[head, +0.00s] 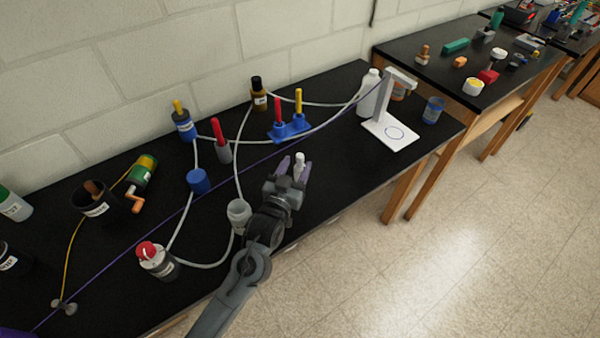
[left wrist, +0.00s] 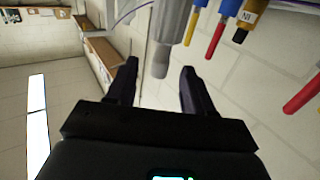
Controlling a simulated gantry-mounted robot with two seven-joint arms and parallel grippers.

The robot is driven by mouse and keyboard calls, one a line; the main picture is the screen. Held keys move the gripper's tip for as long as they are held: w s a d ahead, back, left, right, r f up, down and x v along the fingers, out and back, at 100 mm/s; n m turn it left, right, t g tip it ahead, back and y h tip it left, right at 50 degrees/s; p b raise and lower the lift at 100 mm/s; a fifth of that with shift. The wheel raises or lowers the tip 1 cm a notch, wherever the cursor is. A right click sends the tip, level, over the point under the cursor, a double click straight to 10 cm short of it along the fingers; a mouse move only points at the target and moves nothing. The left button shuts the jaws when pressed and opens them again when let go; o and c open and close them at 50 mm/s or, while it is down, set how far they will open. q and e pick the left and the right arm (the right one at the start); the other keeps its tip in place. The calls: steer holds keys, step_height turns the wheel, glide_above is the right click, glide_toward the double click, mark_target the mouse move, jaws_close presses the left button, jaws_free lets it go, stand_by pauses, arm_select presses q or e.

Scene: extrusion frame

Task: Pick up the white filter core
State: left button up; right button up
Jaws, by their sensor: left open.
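The white filter core (head: 299,160) stands upright near the front edge of the black bench in the head view. My left gripper (head: 295,167) is open, with its purple-tipped fingers on either side of the core's line in that view. In the left wrist view the scene is inverted. A pale grey-white cylinder with a narrower end, seemingly the core (left wrist: 162,58), shows between and beyond the open fingers of the left gripper (left wrist: 157,75). I cannot tell whether either finger touches it. The core's lower part is partly hidden in the head view. My right gripper is not in view.
A blue rack (head: 291,132) with red and yellow handled tools stands behind the core. A white stand (head: 392,132) is to the right. A grey-white fitting (head: 238,213) with tubing is near my left arm. The bench is clear between the core and the stand.

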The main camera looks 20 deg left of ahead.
arm_select(q)
steer(key=shift+w+b, duration=0.45)
steer(key=shift+w, duration=2.25)
jaws_close()
